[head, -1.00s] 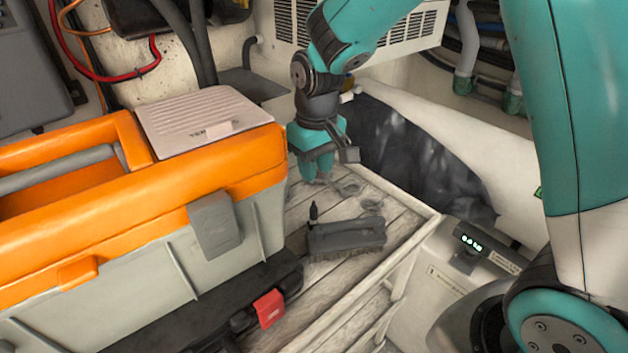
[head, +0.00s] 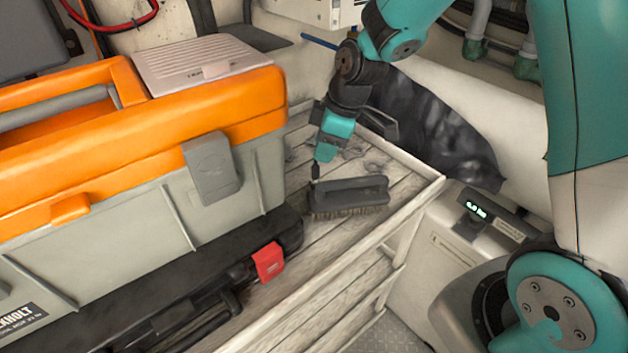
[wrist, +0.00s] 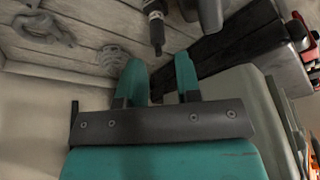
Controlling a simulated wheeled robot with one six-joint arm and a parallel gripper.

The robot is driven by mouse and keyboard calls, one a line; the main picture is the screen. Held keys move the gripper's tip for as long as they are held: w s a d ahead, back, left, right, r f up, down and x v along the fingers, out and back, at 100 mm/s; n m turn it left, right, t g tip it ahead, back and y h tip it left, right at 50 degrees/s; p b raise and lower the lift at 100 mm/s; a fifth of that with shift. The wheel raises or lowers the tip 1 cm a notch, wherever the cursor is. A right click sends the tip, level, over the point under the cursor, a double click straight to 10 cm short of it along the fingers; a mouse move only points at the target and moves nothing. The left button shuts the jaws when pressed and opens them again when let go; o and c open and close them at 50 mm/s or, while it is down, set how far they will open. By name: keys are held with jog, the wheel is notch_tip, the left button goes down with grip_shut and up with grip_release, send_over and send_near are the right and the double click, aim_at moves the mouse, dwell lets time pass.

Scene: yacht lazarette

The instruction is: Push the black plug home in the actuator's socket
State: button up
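A small black upright piece (head: 315,172), which looks like the plug, stands at the left end of a dark brush (head: 345,194) on the plank shelf. In the wrist view this black piece (wrist: 154,25) lies just beyond my fingertips, roughly in line with the gap between them. My gripper (head: 320,157) is close above it in the head view. Its two teal fingers (wrist: 159,66) are apart with nothing between them. I cannot make out the actuator or its socket. Whether a fingertip touches the black piece is not clear.
Grey coils (head: 372,163) lie on the planks behind the brush. The shelf has a raised pale edge (head: 410,210). A dark bag (head: 435,130) lies behind it.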

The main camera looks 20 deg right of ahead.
aim_at(315, 166)
jog(key=p+x, duration=0.2)
jog(key=x, duration=0.5)
jog(key=shift+w+a+f, duration=0.15)
jog(key=shift+c, duration=0.2)
grip_shut()
